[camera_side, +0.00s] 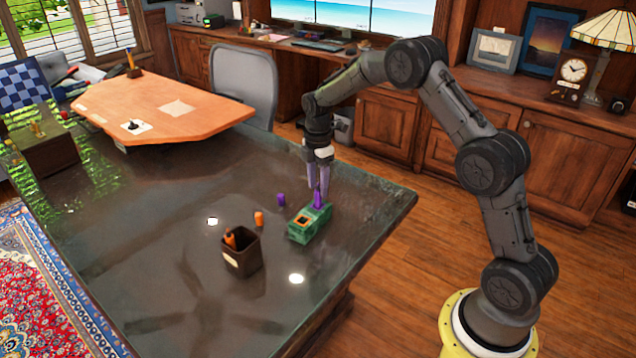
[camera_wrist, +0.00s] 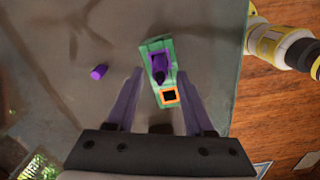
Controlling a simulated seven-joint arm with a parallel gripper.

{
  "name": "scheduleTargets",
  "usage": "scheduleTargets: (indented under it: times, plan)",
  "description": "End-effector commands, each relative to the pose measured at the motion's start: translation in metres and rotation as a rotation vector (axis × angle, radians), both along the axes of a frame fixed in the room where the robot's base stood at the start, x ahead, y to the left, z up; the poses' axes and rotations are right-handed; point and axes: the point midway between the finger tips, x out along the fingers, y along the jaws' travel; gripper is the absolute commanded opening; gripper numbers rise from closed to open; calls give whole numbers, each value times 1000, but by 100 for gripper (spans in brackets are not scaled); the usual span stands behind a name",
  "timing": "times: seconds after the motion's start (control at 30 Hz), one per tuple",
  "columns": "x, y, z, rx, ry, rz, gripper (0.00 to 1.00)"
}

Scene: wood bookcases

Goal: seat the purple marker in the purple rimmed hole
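The purple marker (camera_side: 318,201) stands upright at the far end of the green block (camera_side: 299,235). The orange-rimmed hole (camera_wrist: 169,96) at the other end is empty. My gripper (camera_side: 320,184) is just above the marker, pointing down. In the wrist view my gripper's fingers (camera_wrist: 160,76) are spread, with clear gaps on both sides of the marker.
A small purple cap (camera_side: 281,199) and an orange cap (camera_side: 259,218) stand on the dark table left of the block. A dark pen cup (camera_side: 241,257) holds an orange marker (camera_side: 230,238). The table's right edge is close to the block.

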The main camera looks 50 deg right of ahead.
Motion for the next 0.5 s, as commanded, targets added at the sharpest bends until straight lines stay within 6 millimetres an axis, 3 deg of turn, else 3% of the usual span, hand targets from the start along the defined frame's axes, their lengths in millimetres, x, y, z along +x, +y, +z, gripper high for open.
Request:
scheduleTargets:
  times: [0.27, 0.5]
  plan:
    - [1, 0, 6, -1, -3, 0, 53]
    - [1, 0, 47, -1, -5, 0, 53]
